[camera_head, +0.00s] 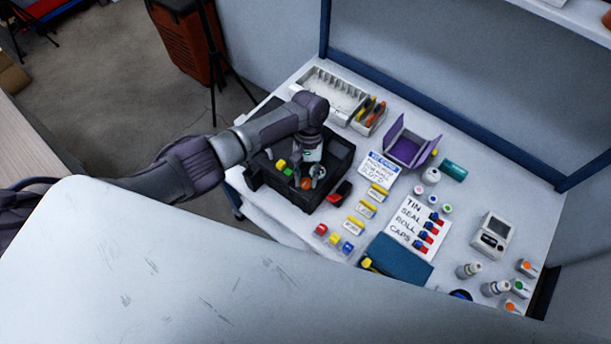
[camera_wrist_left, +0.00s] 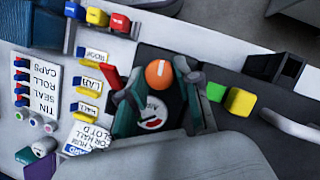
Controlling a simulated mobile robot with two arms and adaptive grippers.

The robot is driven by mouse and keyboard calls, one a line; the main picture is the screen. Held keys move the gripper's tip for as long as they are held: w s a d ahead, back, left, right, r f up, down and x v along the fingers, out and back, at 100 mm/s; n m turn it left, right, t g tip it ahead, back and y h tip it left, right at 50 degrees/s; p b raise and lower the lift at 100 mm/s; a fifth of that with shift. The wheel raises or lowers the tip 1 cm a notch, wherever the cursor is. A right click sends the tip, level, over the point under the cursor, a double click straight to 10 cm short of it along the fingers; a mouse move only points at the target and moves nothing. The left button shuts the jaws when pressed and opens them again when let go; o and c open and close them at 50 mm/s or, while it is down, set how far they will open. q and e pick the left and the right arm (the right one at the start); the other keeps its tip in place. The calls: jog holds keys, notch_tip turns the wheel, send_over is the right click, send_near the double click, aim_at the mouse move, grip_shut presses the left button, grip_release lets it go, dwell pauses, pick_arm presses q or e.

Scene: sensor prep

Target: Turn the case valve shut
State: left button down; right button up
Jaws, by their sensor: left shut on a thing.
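The black case (camera_head: 335,160) stands open at the left end of the table. The case valve, an orange round knob (camera_wrist_left: 158,73) with a pale line across it, shows in the wrist view and as a small orange spot in the head view (camera_head: 306,184). A round dial (camera_wrist_left: 152,118) with a red mark lies beside it. My left gripper (camera_head: 312,176) reaches down into the case. Its fingers stand on both sides of the knob and are shut on it. My right gripper is not in view.
Green (camera_wrist_left: 215,91) and yellow (camera_wrist_left: 239,102) blocks sit in the case next to a finger. Labelled holders, a purple box (camera_head: 408,150) and a label sheet (camera_head: 416,227) crowd the table to the right.

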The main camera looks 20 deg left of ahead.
pick_arm(q)
jog(key=m+y, duration=0.1)
jog(key=m, duration=0.1)
jog(key=m+y, duration=0.1)
jog(key=m, duration=0.2)
jog(key=shift+d+r+m+p, duration=0.1)
jog(key=shift+d+m+p, duration=0.1)
jog(key=shift+m+p, duration=0.15)
jog(key=m+y, duration=0.1)
jog(key=m, duration=0.1)
jog(key=m+t+p, duration=0.1)
jog(key=m, duration=0.2)
jog(key=shift+d+y, duration=0.1)
jog(key=shift+y, duration=0.3)
jog(key=c, duration=0.8)
grip_release()
jog(key=shift+s, duration=0.1)
jog(key=v, duration=1.2)
jog(key=shift+d, duration=0.15)
